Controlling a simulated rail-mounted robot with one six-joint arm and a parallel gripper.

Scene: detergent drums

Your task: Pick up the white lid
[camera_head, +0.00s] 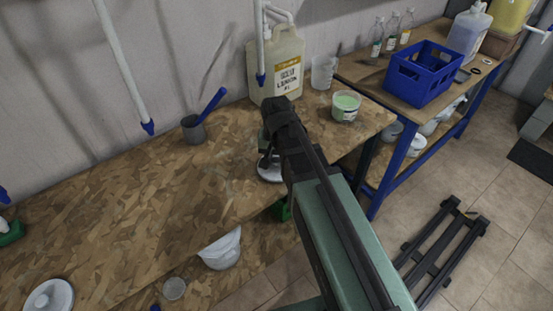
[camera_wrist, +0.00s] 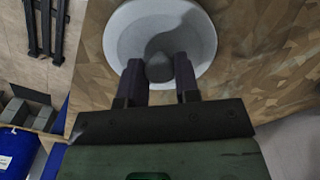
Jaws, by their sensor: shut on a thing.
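The white lid (camera_head: 270,174) is round with a grey knob and is at the front edge of the chipboard bench, mostly hidden by my arm in the head view. In the wrist view the white lid (camera_wrist: 125,38) fills the top middle, its knob between my two dark fingers. My gripper (camera_wrist: 160,70) is shut on that knob; it also shows in the head view (camera_head: 268,160), above the lid. I cannot tell whether the lid touches the bench. A second round white lid or tub (camera_head: 48,297) is at the lower left.
An open tub with green contents (camera_head: 346,106), a clear jug (camera_head: 324,72) and a large canister (camera_head: 279,75) stand behind my gripper. A grey cup with a blue handle (camera_head: 193,129) is to the left. A blue crate (camera_head: 424,73) is on the right bench.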

